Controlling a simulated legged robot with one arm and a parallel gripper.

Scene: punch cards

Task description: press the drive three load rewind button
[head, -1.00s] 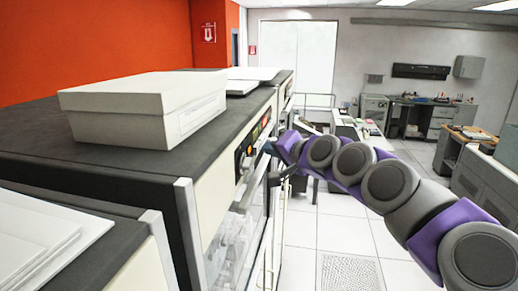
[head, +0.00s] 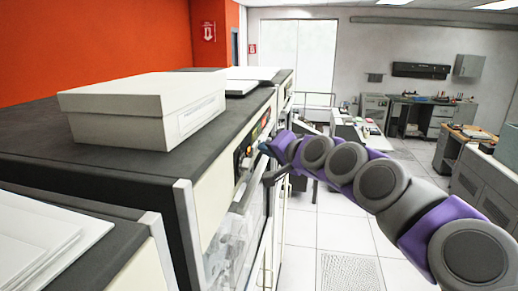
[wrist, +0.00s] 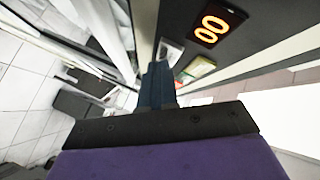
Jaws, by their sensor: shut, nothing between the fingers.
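The drive's control panel (head: 240,157) is a dark strip on the cabinet front, seen at a steep angle in the head view, with small coloured parts near its far end. In the wrist view a lit orange display (wrist: 217,26) shows on the dark panel, with a green, yellow and red piece (wrist: 197,70) below it. A pale square (wrist: 168,52) lies just beyond my fingertips. My gripper (head: 265,148) is shut and empty, close to the panel; it also shows in the wrist view (wrist: 157,72). Contact cannot be told. I cannot read any button label or drive number.
A white lidded box (head: 150,108) sits on the dark cabinet top (head: 60,150). White papers (head: 40,245) lie at the lower left. The glass door (head: 232,240) is below the panel. Open floor (head: 330,235) lies right of the cabinets, under my arm.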

